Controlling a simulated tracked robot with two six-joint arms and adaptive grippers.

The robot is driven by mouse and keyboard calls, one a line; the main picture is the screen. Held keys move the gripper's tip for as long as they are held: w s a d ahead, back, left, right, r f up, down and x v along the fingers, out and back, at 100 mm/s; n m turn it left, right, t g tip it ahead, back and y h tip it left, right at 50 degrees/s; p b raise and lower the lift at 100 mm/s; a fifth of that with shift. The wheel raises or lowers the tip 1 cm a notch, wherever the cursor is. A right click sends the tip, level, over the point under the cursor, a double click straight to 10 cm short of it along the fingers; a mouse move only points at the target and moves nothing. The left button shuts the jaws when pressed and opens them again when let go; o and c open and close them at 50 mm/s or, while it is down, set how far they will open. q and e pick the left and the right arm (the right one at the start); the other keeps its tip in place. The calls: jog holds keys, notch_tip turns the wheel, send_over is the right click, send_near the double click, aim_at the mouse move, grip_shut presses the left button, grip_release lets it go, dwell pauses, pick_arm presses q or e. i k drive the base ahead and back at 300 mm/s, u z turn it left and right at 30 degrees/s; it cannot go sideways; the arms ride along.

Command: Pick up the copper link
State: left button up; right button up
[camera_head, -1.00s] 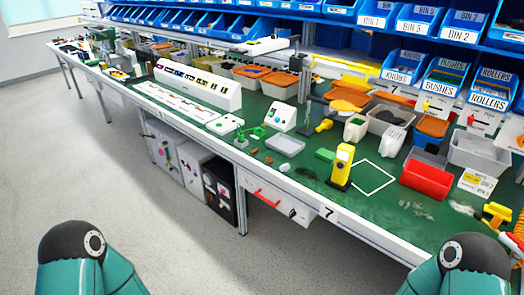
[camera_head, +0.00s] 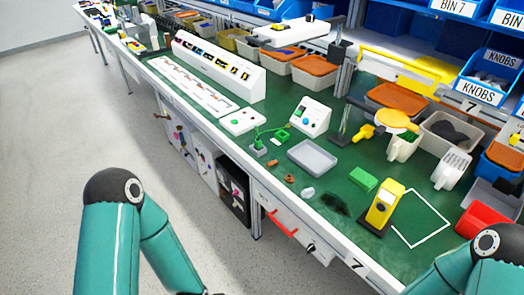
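Two small copper-brown pieces lie on the green bench top near its front edge, one (camera_head: 273,164) just left of the grey tray and another (camera_head: 290,178) a little nearer the edge. They are too small to tell which is the copper link. My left arm shows at the lower left, over the floor in front of the bench, and its gripper is below the picture. My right arm shows only at the lower right corner, and its gripper is out of view.
A grey tray (camera_head: 313,158), green fixture (camera_head: 258,149), green block (camera_head: 363,180) and yellow device (camera_head: 382,208) stand near the pieces. A white-outlined square (camera_head: 432,215) is bare. Blue bins (camera_head: 484,82) hang above the back. The floor in front is clear.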

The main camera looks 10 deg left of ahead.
aim_at(267, 165)
jog(key=u, duration=0.35)
jog(key=i, duration=0.8)
jog(key=u, duration=0.5)
jog(key=k, duration=0.8)
jog(key=u, duration=0.2)
jog(key=i, duration=0.75)
jog(key=z, duration=0.1)
